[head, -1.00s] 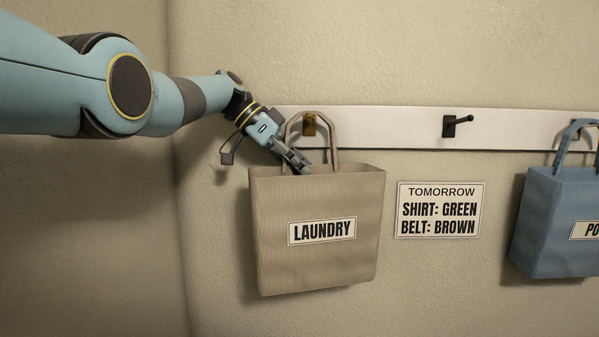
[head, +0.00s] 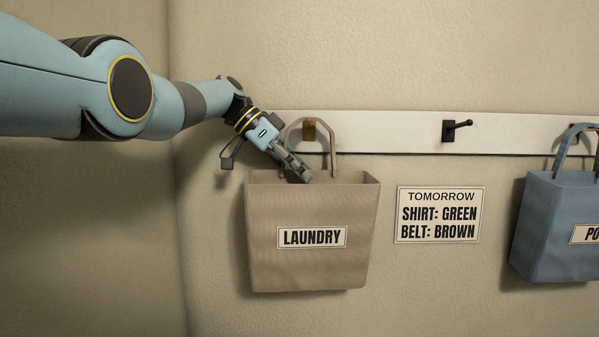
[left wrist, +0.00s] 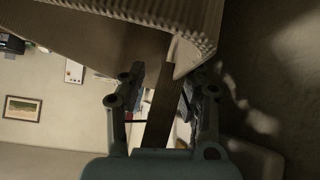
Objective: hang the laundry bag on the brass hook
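The tan laundry bag (head: 312,205) hangs nearly level against the wall, its label facing out. The top of its handle (head: 333,150) loops around the brass hook (head: 309,131) on the white rail. The loop appears to rest over the hook, but the contact is too small to make out. My left gripper (head: 303,175) points down at the bag's mouth, by the left side of the handle. In the left wrist view, a handle strap (left wrist: 161,115) runs between its spread fingers (left wrist: 165,90), with gaps at both sides. My right gripper is out of view.
A black hook (head: 449,130) on the white rail (head: 390,132) is empty. A blue bag (head: 555,225) hangs at the far right. A sign (head: 440,214) about shirt and belt is on the wall between the bags.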

